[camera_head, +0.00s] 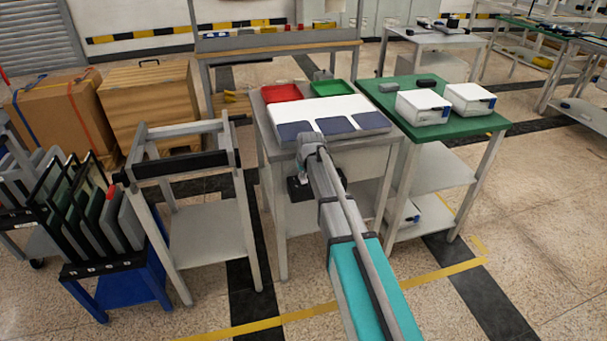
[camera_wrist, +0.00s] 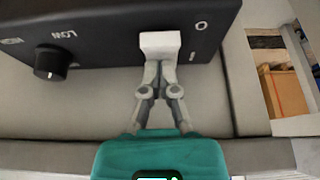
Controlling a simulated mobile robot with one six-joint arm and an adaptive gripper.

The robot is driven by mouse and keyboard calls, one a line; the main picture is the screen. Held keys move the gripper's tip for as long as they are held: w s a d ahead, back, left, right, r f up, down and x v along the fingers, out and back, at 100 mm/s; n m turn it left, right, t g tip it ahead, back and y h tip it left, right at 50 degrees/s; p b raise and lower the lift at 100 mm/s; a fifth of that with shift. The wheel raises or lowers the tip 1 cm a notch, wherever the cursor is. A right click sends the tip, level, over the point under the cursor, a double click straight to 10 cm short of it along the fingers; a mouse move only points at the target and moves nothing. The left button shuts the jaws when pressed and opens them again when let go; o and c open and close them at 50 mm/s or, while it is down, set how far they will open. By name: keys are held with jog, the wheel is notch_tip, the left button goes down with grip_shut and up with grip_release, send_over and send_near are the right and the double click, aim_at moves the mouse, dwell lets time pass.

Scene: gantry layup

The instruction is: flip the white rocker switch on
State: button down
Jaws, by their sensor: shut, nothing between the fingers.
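The white rocker switch (camera_wrist: 160,45) sticks out from the edge of a black control box (camera_wrist: 110,52) in the wrist view. A round mark and a short line mark are printed to its right on the box. My gripper (camera_wrist: 161,66) is shut and empty. Its fingertips are right at the near side of the switch and overlap its lower edge in the picture. I cannot tell whether they touch. The switch's lower part is partly hidden by the fingertips. In the head view the switch cannot be made out, and my arm covers the area around my gripper.
A black knob (camera_wrist: 51,62) sits on the same box, left of the switch. In the head view a grey bench (camera_head: 383,143) holds a white panel, a red tray (camera_head: 281,92) and a green tray (camera_head: 327,88). A green-topped table (camera_head: 433,129) with white boxes stands close on the right.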

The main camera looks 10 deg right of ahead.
jog(key=shift+s, duration=0.15)
jog(key=shift+s+d, duration=0.1)
jog(key=shift+s, duration=0.55)
jog(key=shift+r, duration=0.15)
jog(key=p+v, duration=0.4)
jog(key=shift+r, duration=0.2)
jog(key=p+v, duration=0.9)
jog(key=shift+s+r, duration=0.15)
jog(key=shift+r, duration=0.05)
dwell(0.4)
dwell(0.5)
jog(key=shift+w+r, duration=0.15)
jog(key=shift+w, duration=0.4)
